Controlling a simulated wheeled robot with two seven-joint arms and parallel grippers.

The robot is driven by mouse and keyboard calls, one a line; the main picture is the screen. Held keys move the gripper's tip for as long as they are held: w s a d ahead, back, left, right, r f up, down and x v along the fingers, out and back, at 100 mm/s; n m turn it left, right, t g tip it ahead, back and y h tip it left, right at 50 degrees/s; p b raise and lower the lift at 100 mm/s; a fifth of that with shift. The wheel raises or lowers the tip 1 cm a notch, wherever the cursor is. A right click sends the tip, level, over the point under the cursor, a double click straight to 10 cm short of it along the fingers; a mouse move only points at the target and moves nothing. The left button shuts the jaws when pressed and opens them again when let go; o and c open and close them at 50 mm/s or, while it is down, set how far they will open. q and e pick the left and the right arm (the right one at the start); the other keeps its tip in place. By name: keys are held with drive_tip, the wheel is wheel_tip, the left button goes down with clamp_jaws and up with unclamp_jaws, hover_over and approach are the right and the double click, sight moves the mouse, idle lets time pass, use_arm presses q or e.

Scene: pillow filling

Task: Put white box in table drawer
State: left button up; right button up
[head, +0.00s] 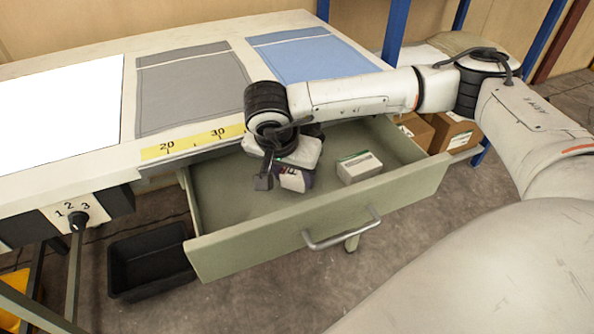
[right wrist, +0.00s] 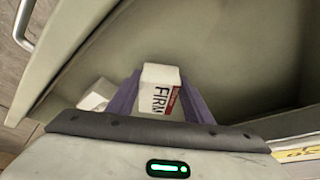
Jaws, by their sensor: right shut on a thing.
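My right gripper (head: 278,181) reaches down into the open table drawer (head: 325,228). In the right wrist view its purple fingers (right wrist: 160,105) are shut on a white box (right wrist: 159,92) with "FIRM" and a red patch on its face. In the head view the held box is mostly hidden by the gripper. A second white box (head: 360,167) with a green-grey label lies in the right part of the drawer, apart from the gripper. A white box also shows left of the fingers in the right wrist view (right wrist: 97,95). My left gripper is not in view.
The drawer's front has a metal handle (head: 342,230). The drawer's left part is bare. The tabletop above holds a grey cloth (head: 190,85) and a blue cloth (head: 308,55). A black bin (head: 150,262) stands on the floor at left. Cardboard boxes (head: 452,132) sit behind the drawer's right side.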

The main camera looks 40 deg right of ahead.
drive_tip(key=shift+w+d+f, duration=0.2)
drive_tip(key=shift+w+d, duration=0.1)
drive_tip(key=shift+d, duration=0.2)
drive_tip(key=shift+w+d+f, duration=0.15)
drive_tip(key=shift+w+d, duration=0.1)
drive_tip(key=shift+d, duration=0.2)
drive_tip(key=shift+f, duration=0.25)
drive_tip(key=shift+f, duration=0.2)
drive_tip(key=o, duration=1.2)
drive_tip(key=shift+r, duration=0.1)
drive_tip(key=shift+r, duration=0.1)
drive_tip(key=p+v, duration=0.1)
drive_tip(key=v, duration=1.1)
drive_tip(key=shift+s+a, duration=0.1)
